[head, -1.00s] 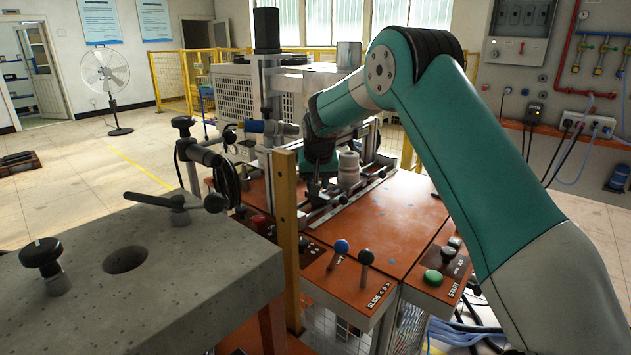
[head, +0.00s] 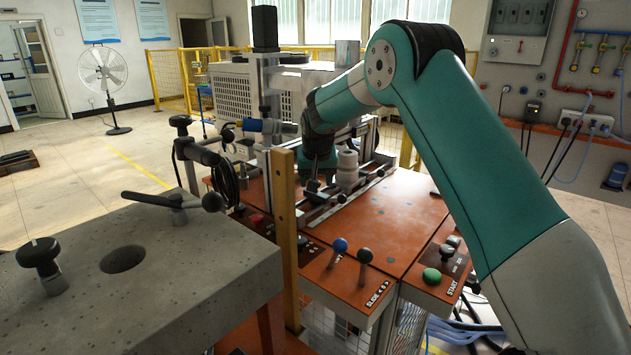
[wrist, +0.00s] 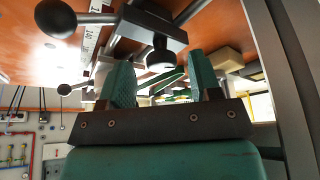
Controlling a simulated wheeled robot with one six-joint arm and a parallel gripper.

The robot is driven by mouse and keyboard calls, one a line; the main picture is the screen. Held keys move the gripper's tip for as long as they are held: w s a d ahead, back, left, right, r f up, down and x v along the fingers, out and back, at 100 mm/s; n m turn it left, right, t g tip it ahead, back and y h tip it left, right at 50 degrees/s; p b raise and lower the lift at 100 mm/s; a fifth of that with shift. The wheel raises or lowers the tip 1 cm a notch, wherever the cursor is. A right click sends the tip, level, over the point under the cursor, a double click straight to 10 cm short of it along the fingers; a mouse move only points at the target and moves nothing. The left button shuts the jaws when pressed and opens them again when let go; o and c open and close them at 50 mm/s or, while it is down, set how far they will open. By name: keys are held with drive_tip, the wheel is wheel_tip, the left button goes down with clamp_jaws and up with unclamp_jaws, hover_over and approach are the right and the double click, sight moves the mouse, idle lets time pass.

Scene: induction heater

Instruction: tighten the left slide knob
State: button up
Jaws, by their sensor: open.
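A dark round knob (wrist: 160,55) with a pale rim sits on a black block in the wrist view. I take it for a slide knob, but cannot tell for sure that it is the left one. My gripper (wrist: 158,76) is open, with its two teal fingers on either side of the knob's line and the knob a little beyond or between the tips. Contact cannot be made out. In the head view my gripper (head: 318,168) is over the slide rail, left of a white ribbed cylinder (head: 347,170), and its fingers are mostly hidden.
A wooden post (head: 285,240) and grey stone slab (head: 190,265) lie to the left.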

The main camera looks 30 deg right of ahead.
drive_tip(key=v, duration=1.6)
drive_tip(key=shift+s+r+b, duration=0.25)
drive_tip(key=shift+r+b, duration=0.1)
drive_tip(key=shift+b, duration=0.1)
